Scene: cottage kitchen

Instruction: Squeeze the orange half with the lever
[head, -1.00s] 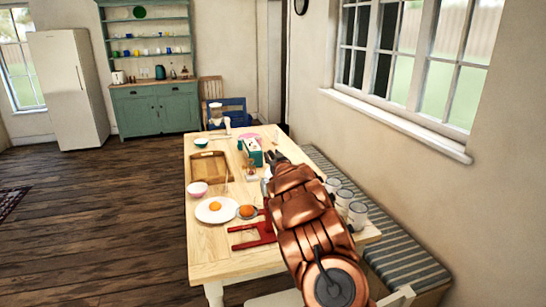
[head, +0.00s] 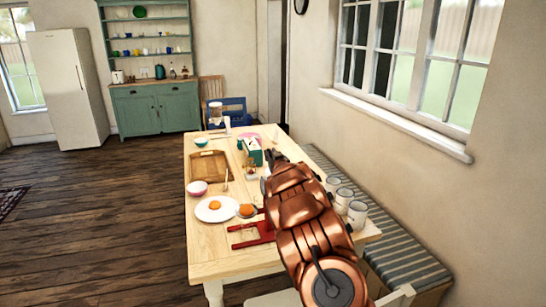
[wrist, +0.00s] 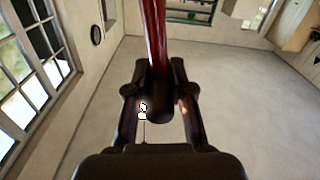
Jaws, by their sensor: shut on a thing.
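In the wrist view my gripper (wrist: 160,78) is shut on the dark end of the red lever (wrist: 155,30), with a finger on each side. In the head view my arm hides the gripper and most of the lever. The press's red base (head: 252,235) lies on the table beside my arm. An orange half (head: 246,210) sits in a round metal cup left of the arm. Another orange half (head: 215,205) lies on a white plate (head: 203,214). Whether juice runs cannot be seen.
The table's front left is clear.

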